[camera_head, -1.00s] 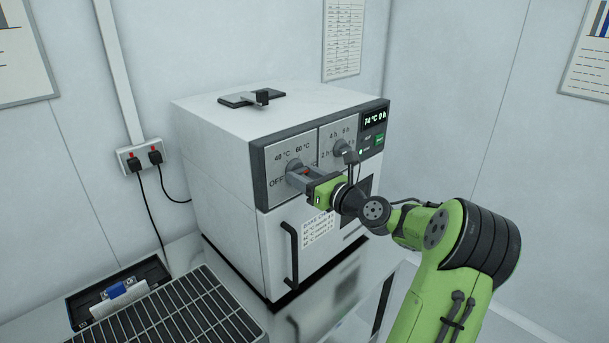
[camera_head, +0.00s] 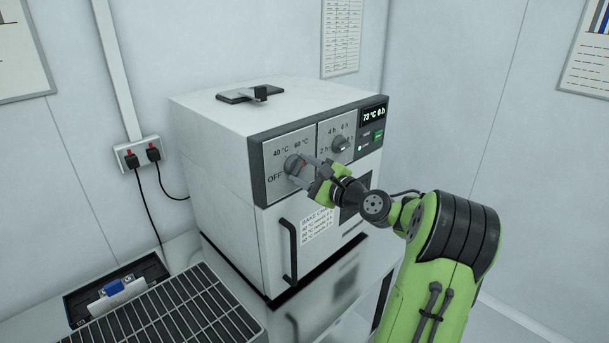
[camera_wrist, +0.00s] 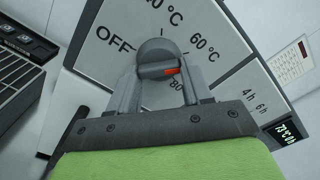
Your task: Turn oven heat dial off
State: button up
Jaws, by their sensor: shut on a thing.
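The oven heat dial (camera_head: 292,164) is a grey round knob with a raised grip bar, on the left half of the oven's front panel. OFF, 40 °C and 60 °C labels show around it. In the wrist view the dial (camera_wrist: 153,50) has a red mark at the right end of its bar, away from OFF and toward the 60–80 side. My gripper (camera_head: 305,173) reaches the dial from the right. Its two grey fingers straddle the bar in the wrist view (camera_wrist: 163,82) and are shut on it. Part of the dial's lower side is hidden by the fingers.
The white oven (camera_head: 220,150) has a timer dial (camera_head: 341,144) just right of the heat dial and a display (camera_head: 374,116) reading 73 °C 0 h. A black door handle (camera_head: 290,252) stands out below. A wire rack (camera_head: 185,310) lies at front left.

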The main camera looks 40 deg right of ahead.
jog(key=n+b, duration=0.5)
jog(key=n, duration=0.2)
jog(key=n+b, duration=0.4)
jog(key=n, duration=0.3)
jog(key=n+b, duration=0.5)
jog(key=n, duration=0.3)
jog(key=shift+a+r+b, duration=0.1)
jog(key=shift+r+b, duration=0.15)
jog(key=shift+b, duration=0.1)
jog(key=n+b, duration=0.2)
jog(key=n, duration=0.1)
jog(key=shift+a, duration=0.1)
jog(key=shift+r+n+b, duration=0.1)
jog(key=shift+n+b, duration=0.65)
jog(key=shift+n, duration=1.15)
jog(key=o, duration=1.1)
jog(key=shift+a+r, duration=0.1)
jog(key=shift+c, duration=0.2)
jog(key=shift+s, duration=0.1)
